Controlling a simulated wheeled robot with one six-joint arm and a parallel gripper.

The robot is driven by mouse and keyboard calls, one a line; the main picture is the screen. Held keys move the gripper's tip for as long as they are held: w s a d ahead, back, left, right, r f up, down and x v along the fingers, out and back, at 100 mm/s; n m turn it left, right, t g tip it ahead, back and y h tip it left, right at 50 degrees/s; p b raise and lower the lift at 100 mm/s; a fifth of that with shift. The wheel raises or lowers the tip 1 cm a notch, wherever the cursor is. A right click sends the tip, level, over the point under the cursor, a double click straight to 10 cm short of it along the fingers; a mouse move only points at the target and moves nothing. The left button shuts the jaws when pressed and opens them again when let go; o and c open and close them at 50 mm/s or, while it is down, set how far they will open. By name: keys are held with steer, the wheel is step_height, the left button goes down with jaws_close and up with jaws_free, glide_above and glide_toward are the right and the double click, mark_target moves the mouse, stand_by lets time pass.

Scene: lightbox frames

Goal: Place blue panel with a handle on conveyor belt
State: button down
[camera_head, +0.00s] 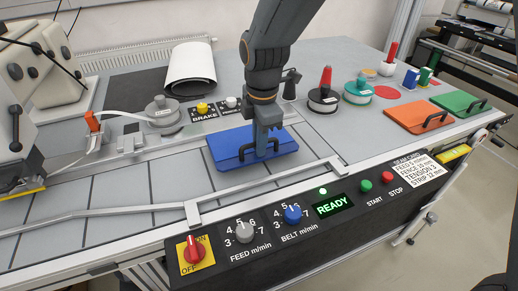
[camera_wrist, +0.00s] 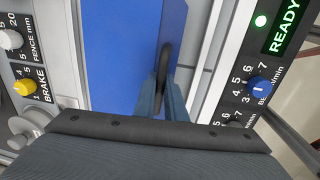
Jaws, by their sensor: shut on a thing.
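The blue panel (camera_head: 226,150) is at the middle of the head view, flat over the grey conveyor belt (camera_head: 130,178). I cannot tell whether it rests on the belt or hangs just above it. My gripper (camera_head: 262,149) points down over the panel and is shut on its handle, which my fingers mostly hide in the head view. In the wrist view, the black handle (camera_wrist: 165,62) stands between my fingertips (camera_wrist: 165,88), and the blue panel (camera_wrist: 118,60) lies beneath.
An orange panel (camera_head: 404,115) and a green panel (camera_head: 452,103), both with black handles, lie at the right. A control strip with a READY display (camera_head: 331,206) runs along the front. Brake knobs (camera_head: 203,108) and spools (camera_head: 323,100) stand behind. A metal rail (camera_head: 100,212) borders the belt.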

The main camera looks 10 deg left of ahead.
steer(key=shift+f, duration=1.35)
steer(key=c, duration=1.8)
jaws_free()
steer(key=shift+r, duration=0.1)
steer(key=r+b, duration=0.1)
steer(key=r, duration=0.7)
steer(key=s+r+b, duration=0.1)
steer(key=r, duration=0.2)
steer(key=shift+d+r+b, duration=0.3)
steer(key=shift+r+b, duration=0.05)
steer(key=shift+r, duration=0.05)
